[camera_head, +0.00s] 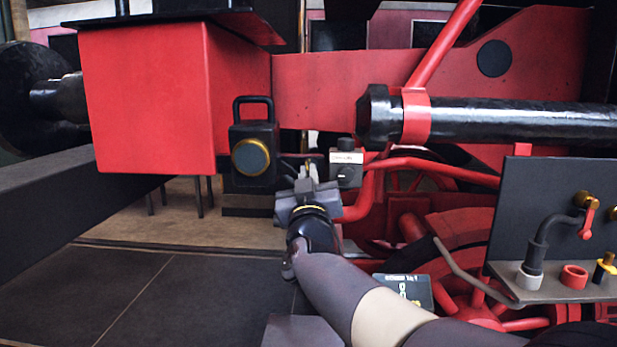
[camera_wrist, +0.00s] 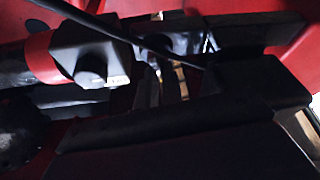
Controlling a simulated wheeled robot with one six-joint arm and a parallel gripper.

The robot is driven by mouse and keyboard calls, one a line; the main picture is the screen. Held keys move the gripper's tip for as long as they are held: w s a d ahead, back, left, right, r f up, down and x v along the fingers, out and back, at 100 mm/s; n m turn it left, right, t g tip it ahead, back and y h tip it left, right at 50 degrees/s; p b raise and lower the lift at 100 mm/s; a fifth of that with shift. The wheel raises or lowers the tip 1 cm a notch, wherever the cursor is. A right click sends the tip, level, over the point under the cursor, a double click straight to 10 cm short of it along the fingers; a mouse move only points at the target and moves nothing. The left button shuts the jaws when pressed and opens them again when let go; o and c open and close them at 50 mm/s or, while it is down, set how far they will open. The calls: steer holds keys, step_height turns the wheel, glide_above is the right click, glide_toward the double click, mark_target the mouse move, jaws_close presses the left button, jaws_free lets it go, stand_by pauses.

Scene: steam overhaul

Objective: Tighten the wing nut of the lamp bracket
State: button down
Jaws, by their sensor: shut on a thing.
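The lamp (camera_head: 253,152) is a black box with a brass-rimmed round front and a top handle, hanging at the right of the red buffer beam end. My gripper (camera_head: 307,184) is just to the right of and below the lamp, pointing away from me at the bracket area. Its jaws are shut on a small part there, which I take to be the wing nut; the jaws mostly hide it. In the wrist view dark shapes fill the lower half and right, and the grip point is in shadow. A narrow brass-coloured piece (camera_wrist: 181,80) shows there.
A small grey box with a black knob (camera_head: 346,163) stands close right of my gripper; a similar one (camera_wrist: 90,62) shows in the wrist view. Red pipes (camera_head: 430,165) and a black cylinder (camera_head: 520,120) lie to the right. A shelf with fittings (camera_head: 560,292) is at lower right. Floor at left is clear.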

steer(key=shift+m+h, duration=1)
steer(key=shift+m, duration=1.1)
steer(key=c, duration=1.6)
jaws_free()
steer(key=shift+o, duration=0.2)
steer(key=b+v, duration=0.3)
steer(key=v, duration=0.7)
steer(key=shift+s+f+b, duration=0.15)
steer(key=shift+s+b, duration=0.15)
steer(key=shift+s, duration=0.05)
steer(key=shift+a, duration=0.1)
